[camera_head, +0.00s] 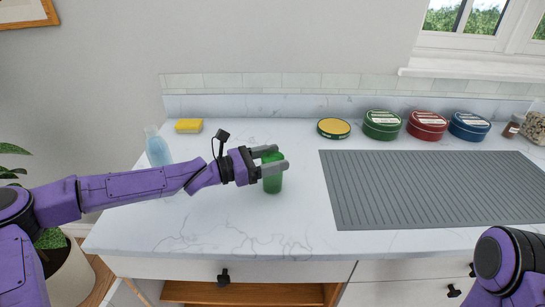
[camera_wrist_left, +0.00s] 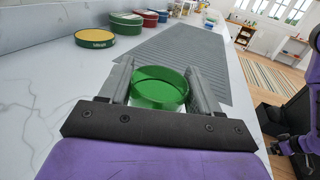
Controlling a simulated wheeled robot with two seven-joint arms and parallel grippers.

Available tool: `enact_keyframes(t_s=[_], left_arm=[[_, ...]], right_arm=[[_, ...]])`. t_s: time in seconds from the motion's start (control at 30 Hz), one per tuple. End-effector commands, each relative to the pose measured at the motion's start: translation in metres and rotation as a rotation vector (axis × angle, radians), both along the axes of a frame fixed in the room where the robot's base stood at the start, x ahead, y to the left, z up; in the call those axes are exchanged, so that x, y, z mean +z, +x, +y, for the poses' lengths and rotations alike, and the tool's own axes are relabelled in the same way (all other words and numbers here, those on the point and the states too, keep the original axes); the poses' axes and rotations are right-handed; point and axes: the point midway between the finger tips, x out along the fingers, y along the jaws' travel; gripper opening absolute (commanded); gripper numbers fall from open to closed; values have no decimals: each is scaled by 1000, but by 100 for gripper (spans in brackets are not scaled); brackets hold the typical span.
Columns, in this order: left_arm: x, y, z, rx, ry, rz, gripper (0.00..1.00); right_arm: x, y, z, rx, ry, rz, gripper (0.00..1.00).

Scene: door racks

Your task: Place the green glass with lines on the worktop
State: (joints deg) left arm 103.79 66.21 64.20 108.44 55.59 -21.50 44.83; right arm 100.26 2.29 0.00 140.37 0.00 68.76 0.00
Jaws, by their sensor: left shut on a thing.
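The green glass (camera_head: 272,181) is at the left part of the white marbled worktop (camera_head: 215,222). My left gripper (camera_head: 272,161) is shut on it, with one finger on each side near the rim. The glass looks upright, and its base appears at or very near the worktop; I cannot tell whether it touches. In the left wrist view the green glass (camera_wrist_left: 159,88) shows from above between the two fingers, its round rim open and its inside empty. Lines on it cannot be made out.
A grey ribbed mat (camera_head: 430,190) covers the right of the worktop. Behind stand a yellow-topped tin (camera_head: 333,128), green (camera_head: 382,125), red (camera_head: 427,125) and blue (camera_head: 469,126) tins. A yellow sponge (camera_head: 189,126) and a bluish bottle (camera_head: 157,148) are at left. The worktop's front left is clear.

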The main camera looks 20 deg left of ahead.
Motion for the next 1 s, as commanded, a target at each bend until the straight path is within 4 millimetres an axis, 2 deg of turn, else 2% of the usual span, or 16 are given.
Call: enact_keyframes(t_s=[0.3, 0.33, 0.4, 0.63, 0.73, 0.87, 1.0], left_arm=[[-4, 0, 0, 0, 0, -1, 27], [-2, 0, 0, 0, 0, -1, 72], [-2, 0, 0, 0, 1, -1, 88], [-2, 0, 0, 0, 0, 0, 88], [4, 0, 0, 0, 0, -1, 88], [3, -14, 21, 5, 0, -5, 88], [6, -37, 51, 6, -3, -5, 88]], right_arm=[[-5, 0, 0, 0, 0, 0, 91], [-4, 0, 0, 0, 0, 0, 91], [-3, 0, 0, 0, 0, 0, 91], [-3, 0, 0, 0, 0, 0, 91], [3, 0, 0, 0, 0, 0, 91], [2, 0, 0, 0, 0, 0, 91], [10, 0, 0, 0, 0, 0, 91]])
